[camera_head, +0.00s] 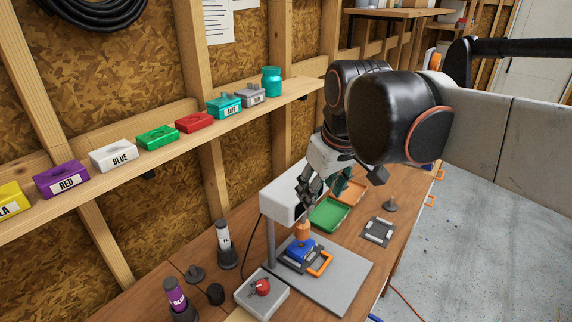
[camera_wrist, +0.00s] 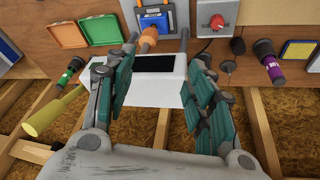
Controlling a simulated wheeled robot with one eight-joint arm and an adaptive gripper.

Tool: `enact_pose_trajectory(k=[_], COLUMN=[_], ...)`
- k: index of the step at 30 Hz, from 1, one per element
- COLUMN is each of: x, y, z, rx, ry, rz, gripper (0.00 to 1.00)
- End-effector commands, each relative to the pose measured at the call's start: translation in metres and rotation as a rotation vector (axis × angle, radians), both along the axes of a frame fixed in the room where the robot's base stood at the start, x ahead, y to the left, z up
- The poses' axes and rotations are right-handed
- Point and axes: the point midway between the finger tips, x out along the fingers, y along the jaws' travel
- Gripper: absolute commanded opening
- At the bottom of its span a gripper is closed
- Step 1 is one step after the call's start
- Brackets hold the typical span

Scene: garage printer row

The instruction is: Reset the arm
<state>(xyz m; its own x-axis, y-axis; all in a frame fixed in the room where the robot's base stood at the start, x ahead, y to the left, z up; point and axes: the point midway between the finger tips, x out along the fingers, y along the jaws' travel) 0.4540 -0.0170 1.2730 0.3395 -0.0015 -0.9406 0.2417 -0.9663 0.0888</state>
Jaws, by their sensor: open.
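My gripper (camera_head: 320,188) is over the workbench, just behind and above the white machine head (camera_head: 280,203). In the wrist view my gripper (camera_wrist: 158,42) has its two teal-padded fingers spread wide, with nothing held between them. The white machine head (camera_wrist: 150,75) with a dark panel and an orange handle (camera_wrist: 149,40) shows in the gap beyond them. I cannot tell how far the fingertips are from it. The arm is bent, and its large black joints hide part of the bench and the wall behind.
The machine's grey base (camera_head: 340,287) carries a blue block (camera_head: 298,247) and an orange frame (camera_head: 321,264). A red-knobbed box (camera_head: 250,299), labelled bottles (camera_head: 224,240), a green tray (camera_head: 329,214) and an orange tray (camera_head: 374,190) share the bench. A wall shelf (camera_head: 170,145) holds several coloured boxes.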

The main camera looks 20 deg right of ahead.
Motion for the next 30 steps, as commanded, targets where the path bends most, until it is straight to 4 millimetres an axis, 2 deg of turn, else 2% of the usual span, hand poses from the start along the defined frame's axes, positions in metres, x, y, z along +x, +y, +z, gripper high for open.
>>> enact_pose_trajectory(k=[4,7,15,19,23,30], x=[-0.004,-0.016,-0.065,-0.080,-0.087,-0.088], y=[0.001,0.003,0.013,0.015,0.017,0.017], z=[-0.005,-0.021,-0.096,-0.122,-0.135,-0.136], rx=[0.002,0.011,0.071,0.101,0.118,0.122], ry=[-0.009,-0.039,-0.184,-0.239,-0.267,-0.271], rz=[-0.008,-0.033,-0.157,-0.201,-0.225,-0.229], gripper=[0.49,0.49,0.49,0.49,0.49,0.49])
